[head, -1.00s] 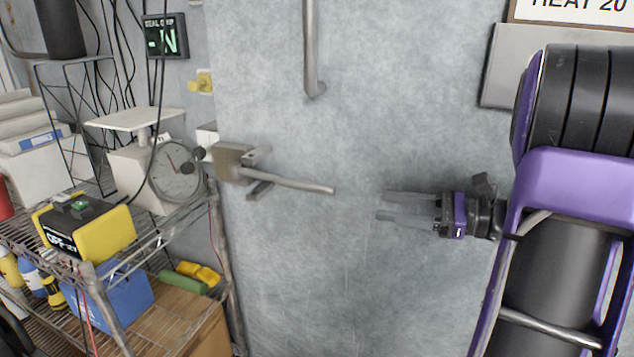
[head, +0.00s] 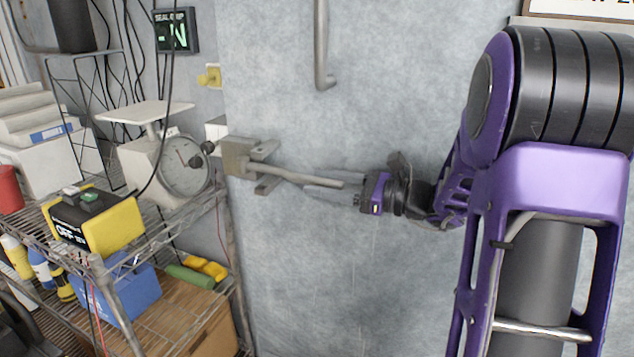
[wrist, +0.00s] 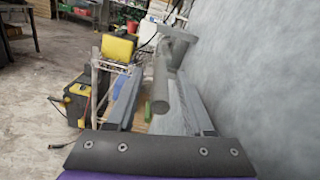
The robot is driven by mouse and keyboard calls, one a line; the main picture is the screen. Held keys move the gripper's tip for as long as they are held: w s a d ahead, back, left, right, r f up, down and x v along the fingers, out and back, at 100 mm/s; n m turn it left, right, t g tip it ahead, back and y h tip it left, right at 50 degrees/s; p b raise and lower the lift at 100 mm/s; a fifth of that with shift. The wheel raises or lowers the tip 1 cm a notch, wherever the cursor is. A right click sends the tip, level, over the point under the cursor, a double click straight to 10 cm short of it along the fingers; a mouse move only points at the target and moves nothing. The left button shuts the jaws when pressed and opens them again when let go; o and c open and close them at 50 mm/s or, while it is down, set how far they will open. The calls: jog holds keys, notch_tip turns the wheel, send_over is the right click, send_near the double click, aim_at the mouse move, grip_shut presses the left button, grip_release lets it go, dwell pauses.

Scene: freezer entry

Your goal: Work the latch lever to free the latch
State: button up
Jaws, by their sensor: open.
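The latch lever (head: 292,176) is a grey rod that sticks out to the right from a metal latch block (head: 238,158) on the freezer door. It slopes slightly down to the right. My gripper (head: 308,182) is at the lever's outer part, with its fingers pointing left along the rod. In the wrist view the lever's round end (wrist: 161,100) lies between the two open fingers, with a gap visible on each side. The latch block shows beyond it in the wrist view (wrist: 176,36). I cannot tell whether a finger touches the lever.
The pale freezer door (head: 370,110) fills the middle, with a vertical handle (head: 321,50) above the lever. At left a wire shelf (head: 185,214) holds a dial scale (head: 158,165) and a yellow-black box (head: 95,222). A small display (head: 175,31) hangs on the wall.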

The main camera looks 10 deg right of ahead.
jog(key=shift+x, duration=0.8)
grip_shut()
dwell(0.9)
